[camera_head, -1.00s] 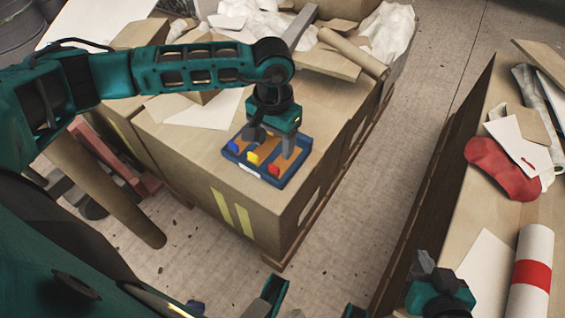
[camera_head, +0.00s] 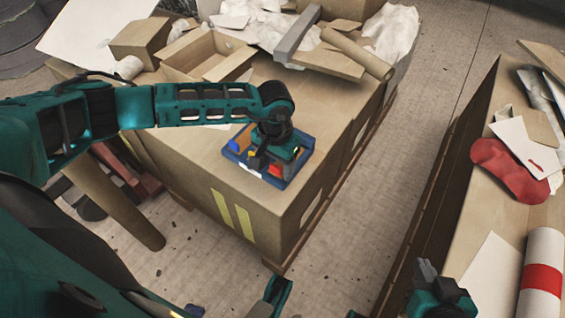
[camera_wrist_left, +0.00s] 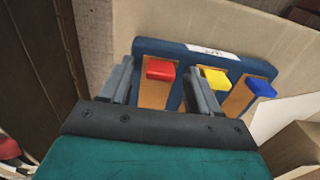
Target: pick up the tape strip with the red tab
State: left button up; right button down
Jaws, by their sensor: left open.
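A blue tray (camera_head: 246,161) lies on the cardboard box top and holds tape strips with coloured tabs. In the left wrist view the strip with the red tab (camera_wrist_left: 160,69) lies between the two fingers of my left gripper (camera_wrist_left: 160,88), which is open. The fingers are one on each side of that strip; whether they touch it is unclear. The strip with the yellow tab (camera_wrist_left: 214,79) is just right of the right finger, and the blue-tabbed strip (camera_wrist_left: 261,88) is further right. In the head view my left gripper hides much of the tray. My right gripper (camera_head: 437,277) is at the bottom right.
An open cardboard box (camera_head: 205,62), a grey bar (camera_head: 297,35) and a cardboard tube (camera_head: 357,53) lie behind the tray. A red cloth item (camera_head: 508,170) and a white roll with a red band (camera_head: 541,278) lie on the right surface. The box top before the tray is clear.

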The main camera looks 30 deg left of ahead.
pick_arm(q)
jog(key=shift+c, duration=0.4)
jog(key=c, duration=1)
jog(key=shift+r, duration=0.1)
